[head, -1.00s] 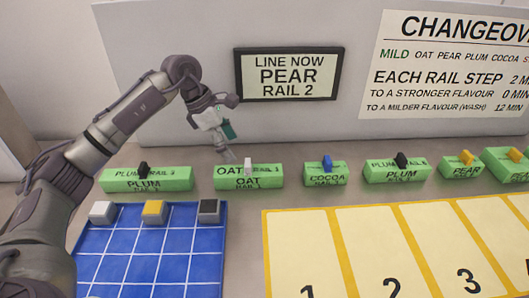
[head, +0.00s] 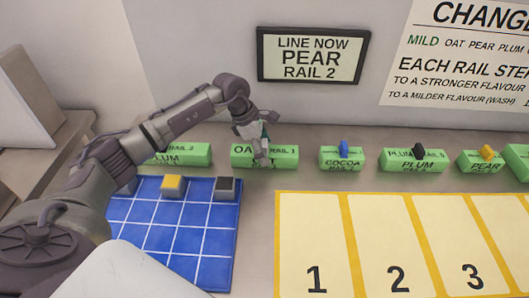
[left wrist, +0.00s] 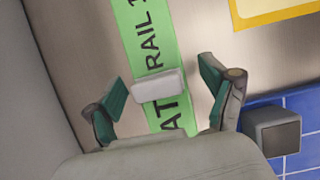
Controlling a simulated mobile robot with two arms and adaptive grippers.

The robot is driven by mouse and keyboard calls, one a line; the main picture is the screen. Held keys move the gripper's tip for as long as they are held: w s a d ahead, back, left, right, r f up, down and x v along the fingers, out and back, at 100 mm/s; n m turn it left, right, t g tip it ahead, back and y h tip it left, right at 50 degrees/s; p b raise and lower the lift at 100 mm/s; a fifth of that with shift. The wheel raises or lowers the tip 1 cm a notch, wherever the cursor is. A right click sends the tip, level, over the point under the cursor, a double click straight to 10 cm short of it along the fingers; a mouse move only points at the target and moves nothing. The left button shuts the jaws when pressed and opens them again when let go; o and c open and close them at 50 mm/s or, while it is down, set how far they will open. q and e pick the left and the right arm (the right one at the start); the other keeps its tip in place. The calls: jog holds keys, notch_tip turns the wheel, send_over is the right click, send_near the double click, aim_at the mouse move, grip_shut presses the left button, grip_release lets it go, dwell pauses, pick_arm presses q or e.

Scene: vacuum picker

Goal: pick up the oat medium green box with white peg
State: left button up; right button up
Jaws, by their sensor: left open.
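The green oat box (head: 280,157), labelled OAT RAIL 1, lies on the counter behind the blue grid mat. My left gripper (head: 258,150) is over its left part and hides its peg in the head view. In the left wrist view, the white peg (left wrist: 158,86) stands on the green oat box (left wrist: 146,30), between the two open green-padded fingers of my left gripper (left wrist: 165,98). The fingers appear apart from the peg on both sides. My right gripper is not in view.
A plum box (head: 186,154) is to the left and a cocoa box (head: 341,158) to the right, with further green boxes beyond. A yellow-bordered numbered tray (head: 310,225) lies in front. A wall stands behind.

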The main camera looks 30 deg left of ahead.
pick_arm(q)
jog(key=shift+x, duration=1.15)
jog(key=c, duration=1.4)
jog(key=shift+o, duration=0.2)
jog(key=shift+r, duration=0.1)
